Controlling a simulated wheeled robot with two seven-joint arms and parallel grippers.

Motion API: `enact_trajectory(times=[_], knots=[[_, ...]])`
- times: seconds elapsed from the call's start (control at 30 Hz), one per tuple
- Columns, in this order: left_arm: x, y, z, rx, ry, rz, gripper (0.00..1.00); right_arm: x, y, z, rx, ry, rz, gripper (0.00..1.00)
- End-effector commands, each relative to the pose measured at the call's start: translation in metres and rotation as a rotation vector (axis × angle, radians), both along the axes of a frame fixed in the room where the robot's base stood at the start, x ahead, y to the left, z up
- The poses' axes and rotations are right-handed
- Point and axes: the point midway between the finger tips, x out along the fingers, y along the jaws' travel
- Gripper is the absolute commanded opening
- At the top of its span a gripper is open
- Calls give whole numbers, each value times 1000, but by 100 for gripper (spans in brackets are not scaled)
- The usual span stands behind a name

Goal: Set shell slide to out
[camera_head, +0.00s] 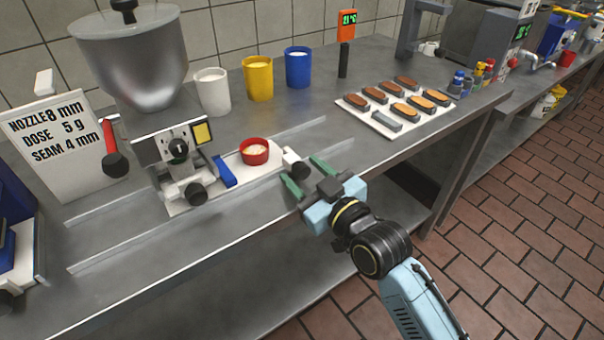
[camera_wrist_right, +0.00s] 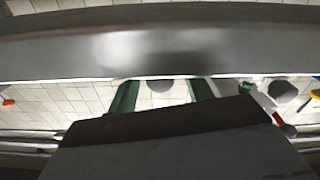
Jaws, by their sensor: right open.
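The shell slide is a white plate (camera_head: 262,172) on the steel counter, right of the filling machine (camera_head: 178,150). A red cup (camera_head: 254,151) with pale contents sits on it. A white holder with a dark round knob (camera_head: 299,170) is at its right end. My right gripper (camera_head: 307,176) is open, its green fingers pointing at the knob from the counter's front side. Whether the fingers touch the knob cannot be told. In the right wrist view the green fingers (camera_wrist_right: 163,92) stand apart, with a grey round shape between them that I cannot identify. My left gripper is not in view.
White, yellow (camera_head: 258,79) and blue cups stand along the back wall. A tray (camera_head: 372,122) of oblong shells lies to the right, near a thermometer stand (camera_head: 345,50). A sign (camera_head: 60,140) and a red-handled lever (camera_head: 112,150) are at left. The front counter strip is clear.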

Motion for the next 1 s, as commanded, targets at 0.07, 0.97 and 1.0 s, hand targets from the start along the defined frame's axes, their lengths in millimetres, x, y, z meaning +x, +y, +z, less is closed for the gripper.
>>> enact_trajectory(times=[0.07,0.97,1.0], knots=[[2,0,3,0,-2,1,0,5,4,0,1,-1,0,50],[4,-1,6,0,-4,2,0,9,6,0,-1,-1,0,0],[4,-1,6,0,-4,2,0,9,6,0,-1,0,0,0]])
